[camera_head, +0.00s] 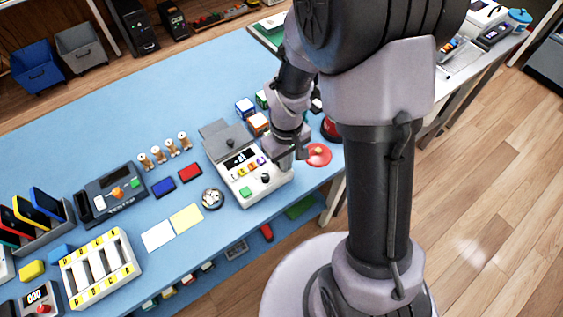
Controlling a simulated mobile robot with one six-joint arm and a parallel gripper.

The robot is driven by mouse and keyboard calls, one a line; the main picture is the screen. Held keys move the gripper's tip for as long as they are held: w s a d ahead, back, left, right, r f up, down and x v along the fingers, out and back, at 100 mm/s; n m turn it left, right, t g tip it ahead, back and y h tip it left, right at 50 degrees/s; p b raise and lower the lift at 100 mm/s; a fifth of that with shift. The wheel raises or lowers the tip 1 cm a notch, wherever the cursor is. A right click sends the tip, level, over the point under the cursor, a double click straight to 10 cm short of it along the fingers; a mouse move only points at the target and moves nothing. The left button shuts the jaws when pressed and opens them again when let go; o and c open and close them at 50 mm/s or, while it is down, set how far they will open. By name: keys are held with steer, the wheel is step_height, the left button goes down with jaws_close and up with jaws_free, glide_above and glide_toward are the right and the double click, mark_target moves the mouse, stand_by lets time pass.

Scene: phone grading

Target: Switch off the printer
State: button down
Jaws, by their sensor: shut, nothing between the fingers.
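A pale grey machine (240,186) stands on the blue table. It has a grey raised plate at its back, a dark display, a row of coloured buttons, a green button and a black knob. It may be the printer, but I cannot read a label on it. My gripper (285,164) is shut and empty, low over the right side of this machine. I cannot tell whether it touches the machine. The fingertips are small and partly merge with the machine behind them. Which control is the power switch cannot be told.
A dark device (115,193) with an orange button, a red pad (190,173), a blue pad (163,187) and a yellow sheet (186,218) lie to the left. A red dish (318,154) sits right of my gripper. My arm hides much of the right.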

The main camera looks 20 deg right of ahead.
step_height(320, 180, up, 7)
steer(key=p, duration=0.5)
steer(key=shift+p, duration=0.4)
steer(key=shift+f, duration=0.1)
steer(key=s+a+r+m+t+y+b, duration=0.1)
steer(key=s+a+r+m+t, duration=0.1)
steer(key=s+r, duration=0.4)
steer(key=s+a+r+m+t+y+b, duration=0.1)
steer(key=s+r+m, duration=0.5)
steer(key=r, duration=0.7)
steer(key=s+a+t+b, duration=0.1)
steer(key=t, duration=0.1)
steer(key=shift+r+t, duration=0.35)
steer(key=shift+t, duration=0.05)
